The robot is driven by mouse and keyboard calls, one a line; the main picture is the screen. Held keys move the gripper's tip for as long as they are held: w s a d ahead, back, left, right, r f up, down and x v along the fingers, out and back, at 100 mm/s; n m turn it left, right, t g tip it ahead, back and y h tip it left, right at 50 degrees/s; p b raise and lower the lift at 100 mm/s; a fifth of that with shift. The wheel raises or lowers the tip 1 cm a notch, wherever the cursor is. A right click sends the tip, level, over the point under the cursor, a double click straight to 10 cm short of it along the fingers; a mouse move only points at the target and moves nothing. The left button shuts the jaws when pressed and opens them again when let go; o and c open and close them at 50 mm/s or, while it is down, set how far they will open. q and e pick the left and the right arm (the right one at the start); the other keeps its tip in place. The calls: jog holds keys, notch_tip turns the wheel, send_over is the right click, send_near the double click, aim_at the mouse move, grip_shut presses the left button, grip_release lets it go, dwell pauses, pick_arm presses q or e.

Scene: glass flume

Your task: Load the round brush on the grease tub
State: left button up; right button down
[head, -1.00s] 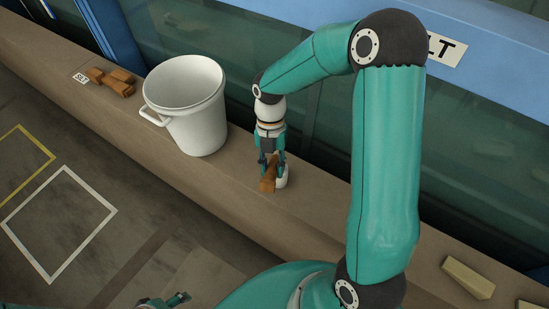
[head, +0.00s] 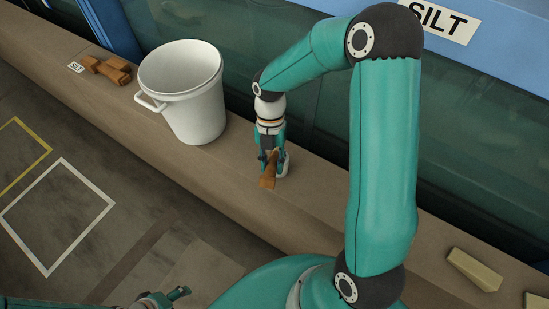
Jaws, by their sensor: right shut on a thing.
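My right gripper (head: 270,163) points down over the ledge beside the white bucket and is shut on a brown wooden piece (head: 268,178), which looks like the brush. The piece tilts, with its lower end toward the front of the ledge. Its bristles cannot be made out. A small white thing (head: 284,165), perhaps the grease tub, stands just right of the fingers, partly hidden by them. I cannot tell whether the brush touches it. My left gripper (head: 168,298) is at the bottom edge, partly cut off and far from both; its opening is unclear.
A large white bucket (head: 182,92) with a side handle stands on the ledge (head: 325,205). Brown wooden blocks (head: 106,69) lie left of it by a small label. A pale wedge (head: 474,270) lies at the right. Glass (head: 460,135) rises behind; marked squares are on the floor.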

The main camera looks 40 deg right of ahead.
jog(key=shift+f+b, duration=0.3)
jog(key=shift+f, duration=0.1)
dwell(0.5)
jog(key=shift+w+r, duration=0.1)
jog(key=shift+w, duration=0.05)
dwell(0.4)
dwell(1.6)
dwell(0.4)
jog(key=shift+r+p, duration=3.05)
jog(key=shift+r, duration=0.95)
jog(key=shift+f, duration=0.1)
